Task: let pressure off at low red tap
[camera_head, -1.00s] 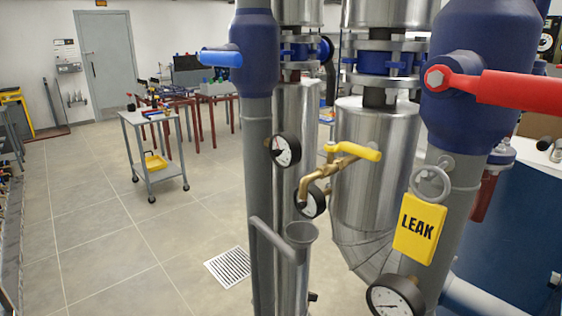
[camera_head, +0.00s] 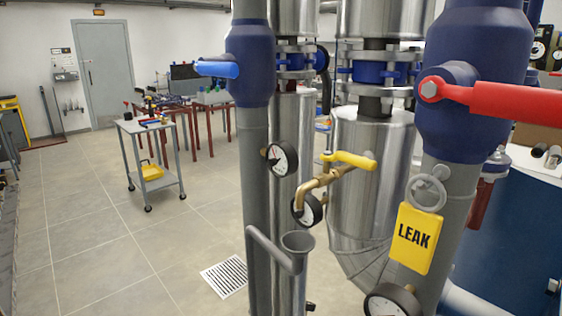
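A red lever handle (camera_head: 500,101) sticks out to the right from a blue valve body (camera_head: 472,75) on the right grey pipe. A small grey handwheel (camera_head: 427,192) sits lower on that pipe, with a yellow LEAK tag (camera_head: 413,238) hanging from it. A low tap with a red handle cannot be made out. A brass tap with a yellow handle (camera_head: 352,160) stands mid-picture, and a blue lever (camera_head: 216,69) is on the left pipe. Neither of my grippers is in view.
Pressure gauges (camera_head: 280,159) sit on the pipes, one cut off at the bottom edge (camera_head: 392,303). A grey funnel (camera_head: 297,242) stands below the brass tap. A grey trolley (camera_head: 130,126) stands at left on open tiled floor with a drain grate (camera_head: 226,277).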

